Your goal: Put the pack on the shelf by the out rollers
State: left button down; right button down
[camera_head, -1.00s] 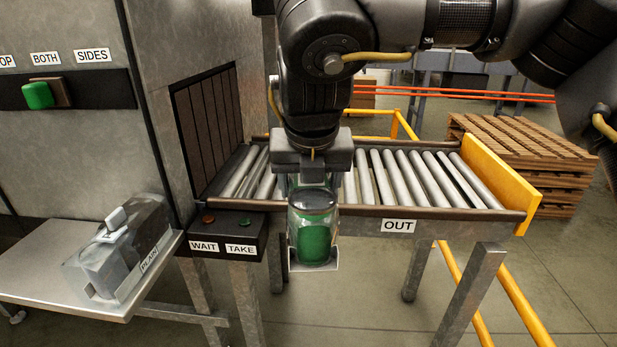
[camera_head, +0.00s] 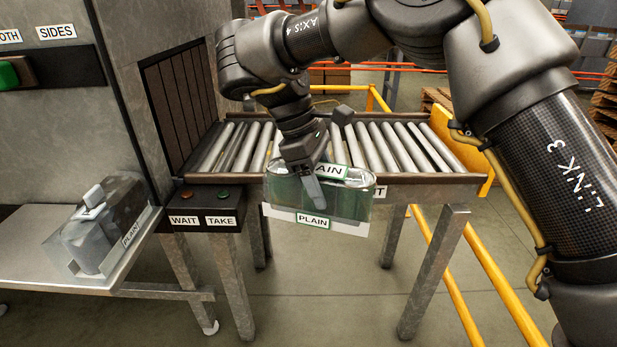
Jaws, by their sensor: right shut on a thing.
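The pack (camera_head: 345,200) is a clear-wrapped block with green contents on a white tray, with PLAIN labels on its top and front. My right gripper (camera_head: 314,178) is shut on it from above and holds it in the air in front of the out rollers (camera_head: 385,147), its long side facing me. One finger shows on the near side; the far finger is hidden. The shelf (camera_head: 30,255) is a metal ledge at the left. A grey, clear-wrapped pack (camera_head: 98,226) labelled PLAIN stands on its right end. My left gripper is not in view.
A dark box (camera_head: 200,205) marked WAIT and TAKE, with two small lamps, sits between shelf and rollers. The machine wall (camera_head: 75,130) rises behind the shelf. A yellow end plate (camera_head: 447,135) closes the rollers. The shelf's left part is bare.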

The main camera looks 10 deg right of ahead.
jog(key=w+d+f+m+g+y, duration=0.2)
jog(key=d+m, duration=0.5)
jog(key=m, duration=0.4)
notch_tip(320, 180, down, 4)
jog(key=shift+w+d+r+m+y, duration=0.25)
jog(key=shift+w+m+y, duration=0.15)
jog(key=shift+w+y, duration=0.5)
